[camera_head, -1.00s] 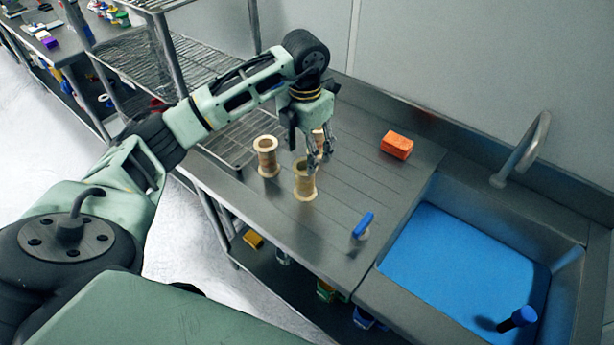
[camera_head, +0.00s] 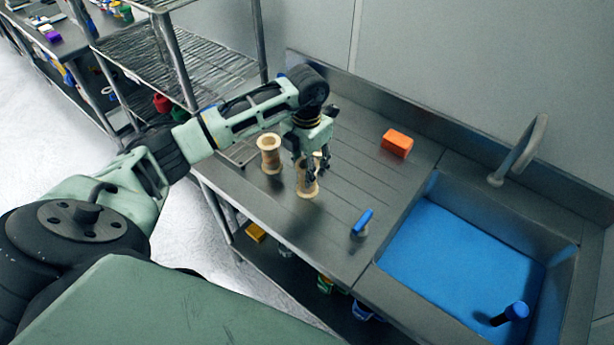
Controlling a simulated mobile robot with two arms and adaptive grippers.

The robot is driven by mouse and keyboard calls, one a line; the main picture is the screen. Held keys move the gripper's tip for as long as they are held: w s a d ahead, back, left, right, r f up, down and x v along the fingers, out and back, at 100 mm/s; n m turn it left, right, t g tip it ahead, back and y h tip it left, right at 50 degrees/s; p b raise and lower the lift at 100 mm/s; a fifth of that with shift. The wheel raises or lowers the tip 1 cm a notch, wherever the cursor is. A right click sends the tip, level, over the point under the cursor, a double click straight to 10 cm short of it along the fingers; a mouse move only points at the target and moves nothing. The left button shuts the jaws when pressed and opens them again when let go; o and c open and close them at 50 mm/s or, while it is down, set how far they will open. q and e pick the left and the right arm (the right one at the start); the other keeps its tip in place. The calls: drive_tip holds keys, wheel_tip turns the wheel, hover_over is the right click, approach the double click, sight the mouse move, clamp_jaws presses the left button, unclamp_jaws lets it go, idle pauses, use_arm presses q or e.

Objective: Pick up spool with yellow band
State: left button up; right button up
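Tan wooden spools stand on the metal drainboard. One spool (camera_head: 270,155) stands upright at the left, clear of my gripper. A nearer spool (camera_head: 306,188) stands upright under my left gripper (camera_head: 317,170), whose fingers cover part of its upper right side. A third spool seems to stand behind the fingers, mostly hidden. My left gripper points down with its fingers apart. I cannot tell whether they touch the nearer spool. No yellow band can be made out on any spool at this size. My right gripper is not in view.
An orange sponge (camera_head: 397,143) lies right of the spools, and a blue-handled item (camera_head: 362,222) lies nearer the front. A sink (camera_head: 385,250) with a blue bottom, a faucet (camera_head: 522,150) and a blue-topped object (camera_head: 515,311) is at right. A wire rack (camera_head: 175,60) stands at left.

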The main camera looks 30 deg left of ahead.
use_arm(q)
drive_tip(key=c, duration=0.6)
drive_tip(key=shift+r, duration=0.15)
drive_tip(key=shift+r, duration=0.2)
wheel_tip(320, 180, up, 4)
drive_tip(key=b, duration=0.2)
drive_tip(key=shift+w+d+f+b, duration=0.1)
drive_tip(key=shift+d+f+b, duration=0.05)
drive_tip(key=shift+f+b, duration=0.15)
drive_tip(key=d+r+b, duration=0.1)
drive_tip(key=d+r, duration=0.1)
drive_tip(key=d, duration=0.1)
drive_tip(key=s+d+r, duration=0.1)
drive_tip(key=d+r, duration=0.1)
drive_tip(key=d, duration=0.2)
drive_tip(key=d+r+b, duration=0.1)
drive_tip(key=d+r, duration=0.2)
drive_tip(key=d, duration=0.1)
drive_tip(key=shift+s+d+b, duration=0.15)
drive_tip(key=shift+d+b, duration=0.05)
drive_tip(key=shift+b, duration=0.15)
drive_tip(key=shift+c, duration=0.2)
